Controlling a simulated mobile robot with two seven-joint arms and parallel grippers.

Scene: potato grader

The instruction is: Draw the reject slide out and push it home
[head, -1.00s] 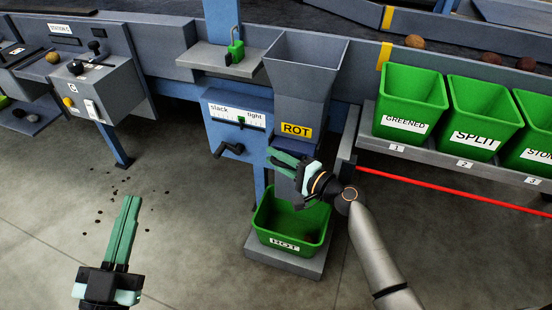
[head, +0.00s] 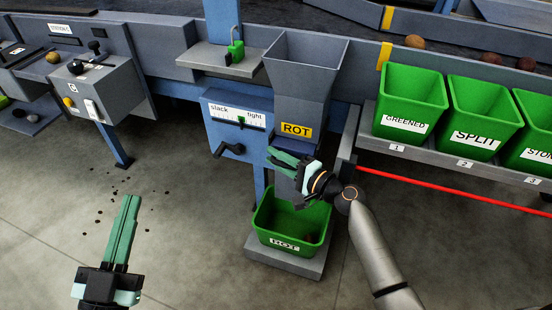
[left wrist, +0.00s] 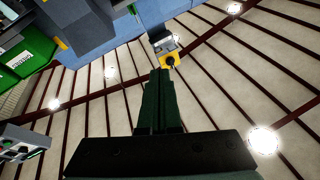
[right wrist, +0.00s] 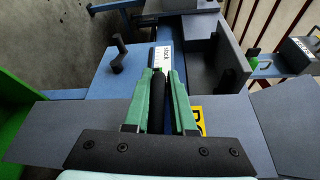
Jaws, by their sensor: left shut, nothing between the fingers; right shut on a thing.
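The grey reject chute (head: 300,95) with its yellow ROT label stands at the centre of the head view, above a green ROT bin (head: 272,228). My right gripper (head: 270,157) is at the lower front of the chute. In the right wrist view its green fingers (right wrist: 162,80) are closed on a narrow dark part, which I take to be the reject slide's handle. The fingers hide most of it, and how far out the slide stands cannot be told. My left gripper (head: 130,205) is shut and empty over open floor, well left of the chute.
A blue slack-tight panel (head: 235,120) with a black crank (head: 229,150) is left of the chute. Green bins (head: 413,100) stand on a shelf at the right, above a red line (head: 450,188). A control box (head: 103,90) is at the left.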

